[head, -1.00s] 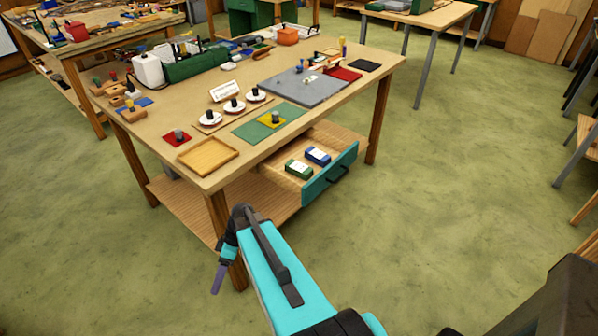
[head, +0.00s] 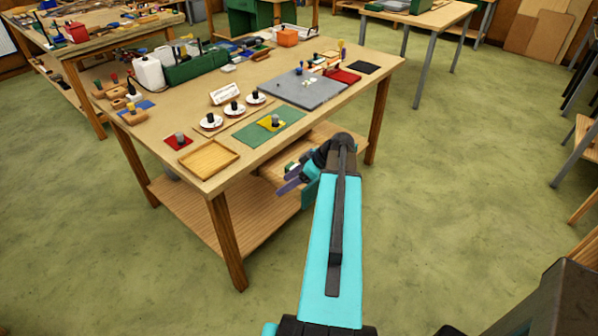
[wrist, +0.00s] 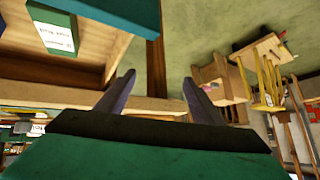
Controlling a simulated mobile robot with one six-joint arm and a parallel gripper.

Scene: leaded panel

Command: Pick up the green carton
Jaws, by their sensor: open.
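The green carton (head: 291,166) lies in the open drawer under the workbench, mostly hidden behind my gripper in the head view. In the wrist view a green carton (wrist: 52,18) with a white printed label lies in the drawer at the upper left, apart from my fingers. My gripper (head: 284,186) is at the drawer in the head view. Its two purple-grey fingers (wrist: 158,88) are spread and empty in the wrist view. The blue carton is hidden behind my arm in the head view.
The workbench top (head: 190,100) overhangs the drawer and holds a wooden tray (head: 209,158), a green mat (head: 283,132) and a grey board (head: 303,90).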

